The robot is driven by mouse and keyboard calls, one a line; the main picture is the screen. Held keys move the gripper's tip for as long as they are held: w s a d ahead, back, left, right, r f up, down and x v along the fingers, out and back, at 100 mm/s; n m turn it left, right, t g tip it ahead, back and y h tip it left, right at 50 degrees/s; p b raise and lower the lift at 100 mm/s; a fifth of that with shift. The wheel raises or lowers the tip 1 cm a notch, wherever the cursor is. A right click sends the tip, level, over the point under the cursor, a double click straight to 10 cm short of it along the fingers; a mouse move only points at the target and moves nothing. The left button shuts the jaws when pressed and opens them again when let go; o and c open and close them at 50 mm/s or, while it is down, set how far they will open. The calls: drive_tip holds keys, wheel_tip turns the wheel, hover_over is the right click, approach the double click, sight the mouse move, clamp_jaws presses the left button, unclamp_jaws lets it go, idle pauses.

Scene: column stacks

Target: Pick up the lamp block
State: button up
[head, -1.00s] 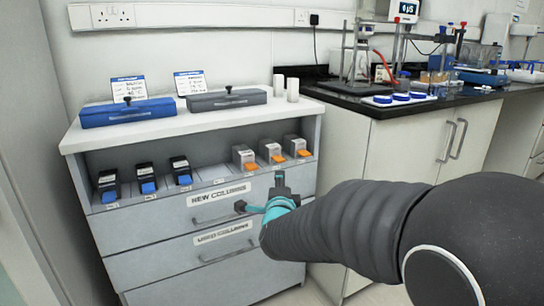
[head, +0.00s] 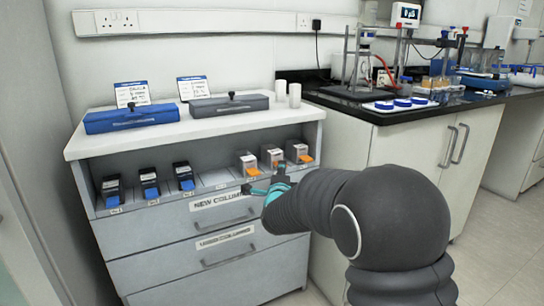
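No block in the head view carries a label I can read as lamp. Three black blocks with blue fronts (head: 149,183) stand at the left of the open shelf. Three grey blocks with orange fronts stand at its right: a left one (head: 247,161), a middle one (head: 272,155) and a right one (head: 298,150). My gripper (head: 263,180), dark with teal parts, is in front of the shelf's edge just below the orange-fronted blocks. Its fingers are spread and nothing shows between them. My arm hides part of the drawers.
The cabinet (head: 135,240) has two labelled drawers with handles below the shelf. A blue case (head: 131,119), a grey case (head: 229,105), cards and two white cylinders (head: 288,94) are on top. A black bench (head: 400,115) with lab equipment stands to the right.

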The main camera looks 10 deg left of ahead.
sight(274, 158)
drive_tip(key=shift+w+r+p, duration=0.1)
drive_tip(key=shift+w+p, duration=0.2)
drive_tip(key=shift+w, duration=1.55)
clamp_jaws()
drive_tip(key=shift+r, duration=0.1)
